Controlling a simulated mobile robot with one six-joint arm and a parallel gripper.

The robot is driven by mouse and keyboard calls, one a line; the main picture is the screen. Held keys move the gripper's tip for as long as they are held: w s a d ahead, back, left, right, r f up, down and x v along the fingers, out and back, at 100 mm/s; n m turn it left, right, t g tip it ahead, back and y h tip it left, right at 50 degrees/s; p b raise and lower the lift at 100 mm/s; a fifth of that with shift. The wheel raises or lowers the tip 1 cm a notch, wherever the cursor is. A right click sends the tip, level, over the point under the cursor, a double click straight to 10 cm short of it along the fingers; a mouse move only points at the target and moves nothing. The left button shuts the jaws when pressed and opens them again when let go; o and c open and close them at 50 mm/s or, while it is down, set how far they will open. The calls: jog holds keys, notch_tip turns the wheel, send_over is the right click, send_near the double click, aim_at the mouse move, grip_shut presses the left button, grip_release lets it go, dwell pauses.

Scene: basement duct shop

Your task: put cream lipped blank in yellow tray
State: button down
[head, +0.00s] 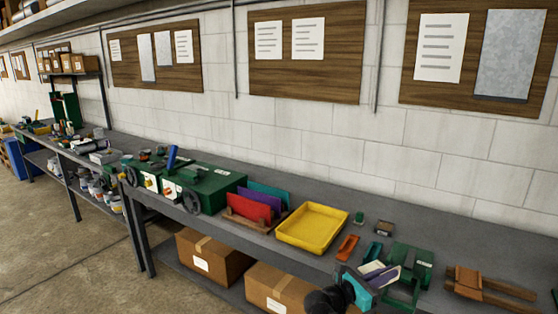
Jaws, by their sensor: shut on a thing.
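The yellow tray (312,246) lies empty on the grey bench, near the middle of the head view. My gripper (376,277) is low at the bench front, to the right of the tray and apart from it. It is shut on a small cream piece (372,267), which looks like the cream lipped blank. A purple piece shows right beside the cream one. My arm hides part of this spot, and the blank's lip is too small to make out.
An orange piece (347,246) and a teal piece (373,251) lie between tray and gripper. A green fixture (416,264) and a wooden jig (470,280) stand to the right. A rack with red, purple and teal panels (249,208) stands left of the tray.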

jog(key=a+f+n+t+y, duration=0.2)
jog(key=a+f+n+t, duration=0.15)
jog(key=a, duration=1.15)
notch_tip(320, 180, down, 9)
jog(key=b, duration=1)
jog(key=shift+w+m, duration=0.35)
jog(key=shift+m, duration=0.1)
jog(key=shift+r, duration=0.25)
